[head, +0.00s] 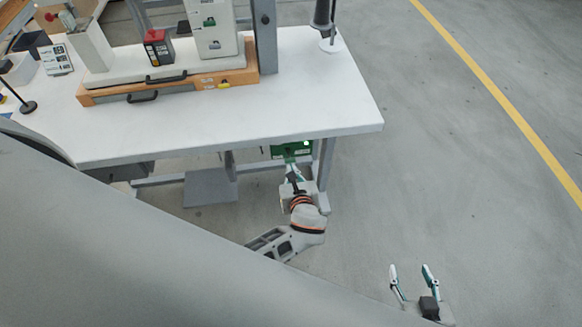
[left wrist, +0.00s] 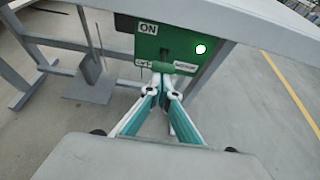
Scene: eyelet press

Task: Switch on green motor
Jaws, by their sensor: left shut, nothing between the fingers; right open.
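The green motor switch box (head: 283,151) hangs under the table's front edge in the head view. In the left wrist view the box (left wrist: 130,48) has an "ON" label high on its left, two small labels lower down and a bright white lamp (left wrist: 201,49). Its green handle (left wrist: 163,67) sits low, below a dark slot, level with the lower labels. My left gripper (head: 292,170) is shut and empty; its tips (left wrist: 162,77) are just below the handle, and I cannot tell whether they touch it. My right gripper (head: 412,270) is open and empty, away from the table.
The white table (head: 320,95) overhangs the box, with grey legs (head: 327,165) beside it. A grey pedal plate (head: 210,187) is on the floor beneath. On top stands the press on an orange-edged base (head: 170,90). The floor to the right is clear, with a yellow line (head: 500,100).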

